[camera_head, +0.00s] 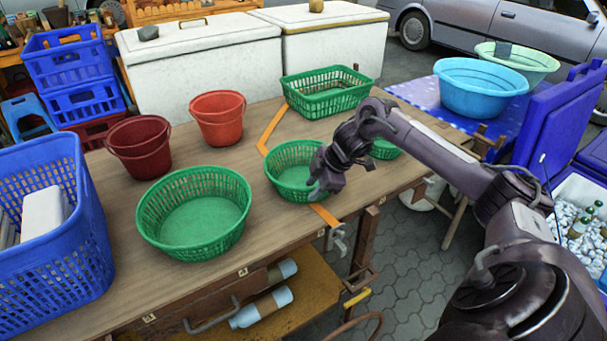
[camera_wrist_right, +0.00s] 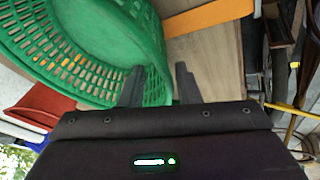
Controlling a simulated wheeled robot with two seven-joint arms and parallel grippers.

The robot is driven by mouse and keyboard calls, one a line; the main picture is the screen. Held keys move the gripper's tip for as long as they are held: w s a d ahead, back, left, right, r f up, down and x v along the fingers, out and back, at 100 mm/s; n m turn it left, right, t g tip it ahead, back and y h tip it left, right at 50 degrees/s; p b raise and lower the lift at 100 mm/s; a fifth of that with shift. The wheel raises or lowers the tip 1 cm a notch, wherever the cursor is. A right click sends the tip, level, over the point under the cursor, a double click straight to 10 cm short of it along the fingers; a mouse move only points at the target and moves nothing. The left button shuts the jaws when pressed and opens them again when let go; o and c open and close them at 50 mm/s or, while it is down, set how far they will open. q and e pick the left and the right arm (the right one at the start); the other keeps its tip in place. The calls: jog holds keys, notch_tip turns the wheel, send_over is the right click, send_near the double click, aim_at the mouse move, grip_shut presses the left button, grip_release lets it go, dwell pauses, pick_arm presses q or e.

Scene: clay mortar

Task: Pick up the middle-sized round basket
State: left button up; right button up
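Three round green mesh baskets stand on the wooden table. The middle-sized one (camera_head: 290,178) is at the centre, with the largest (camera_head: 195,215) to its left and the smallest (camera_head: 386,150) partly hidden behind my right arm. My right gripper (camera_head: 320,187) is at the right rim of the middle-sized basket. In the right wrist view, the two fingers (camera_wrist_right: 160,80) are apart, with the basket's wall (camera_wrist_right: 155,62) between them. One finger overlaps the basket and the other is beside it. I cannot tell whether either touches the wall. My left gripper is not in view.
A rectangular green basket (camera_head: 328,94), a red bucket (camera_head: 218,117) and a dark red bucket (camera_head: 139,147) stand behind. A blue crate (camera_head: 55,255) is at the left. The table's front edge is close to the baskets.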

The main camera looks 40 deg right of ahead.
jog(key=shift+w+a+f, duration=0.1)
jog(key=shift+w+f, duration=0.1)
jog(key=shift+f, duration=0.25)
jog(key=shift+c, duration=0.2)
grip_shut()
jog(key=shift+r, duration=0.2)
